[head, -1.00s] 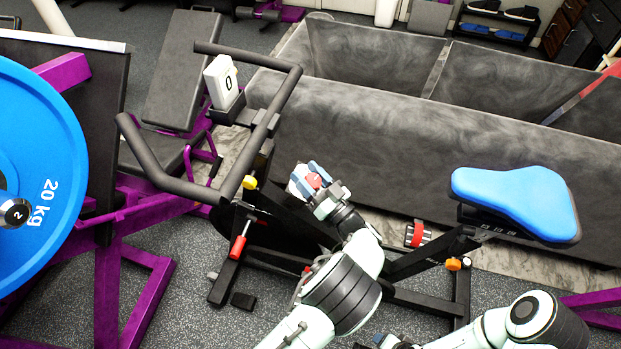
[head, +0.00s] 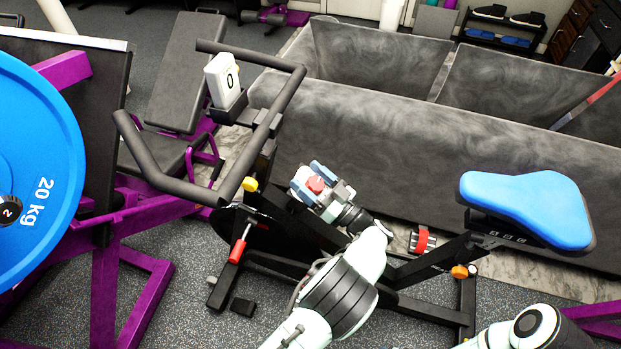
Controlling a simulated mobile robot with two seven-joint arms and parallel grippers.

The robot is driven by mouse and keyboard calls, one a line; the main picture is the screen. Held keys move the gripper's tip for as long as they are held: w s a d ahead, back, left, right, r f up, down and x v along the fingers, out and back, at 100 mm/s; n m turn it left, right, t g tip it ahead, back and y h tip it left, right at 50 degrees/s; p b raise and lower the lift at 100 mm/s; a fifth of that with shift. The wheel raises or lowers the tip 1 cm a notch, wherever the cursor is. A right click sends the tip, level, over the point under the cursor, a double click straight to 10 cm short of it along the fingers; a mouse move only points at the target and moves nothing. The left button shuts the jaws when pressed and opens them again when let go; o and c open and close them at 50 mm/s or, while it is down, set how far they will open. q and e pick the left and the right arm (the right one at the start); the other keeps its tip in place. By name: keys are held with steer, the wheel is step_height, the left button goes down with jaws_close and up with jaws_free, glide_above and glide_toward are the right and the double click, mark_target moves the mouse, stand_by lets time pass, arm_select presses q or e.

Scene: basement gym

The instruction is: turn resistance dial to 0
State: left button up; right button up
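The exercise bike (head: 300,225) stands in the middle, with black handlebars on the left and a blue seat (head: 527,208) on the right. A red knob (head: 316,184), which looks like the resistance dial, shows on the bike's frame. My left gripper (head: 314,182) is at this knob, with its blue-grey fingers on either side of it. I cannot tell whether the fingers touch the knob, and its markings are too small to read. My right gripper is out of view; only part of my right arm shows at the lower right.
A red-handled lever (head: 240,244) is on the bike's lower left frame. A blue 20 kg plate (head: 35,150) on a purple rack stands left. A large grey box (head: 420,150) stands close behind the bike.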

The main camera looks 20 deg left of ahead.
arm_select(q)
steer(key=v, duration=1.3)
steer(key=shift+s+d+p, duration=0.15)
steer(key=shift+d+p, duration=0.05)
steer(key=shift+p, duration=0.1)
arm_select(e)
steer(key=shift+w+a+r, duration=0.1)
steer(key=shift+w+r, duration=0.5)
arm_select(q)
steer(key=shift+f, duration=0.1)
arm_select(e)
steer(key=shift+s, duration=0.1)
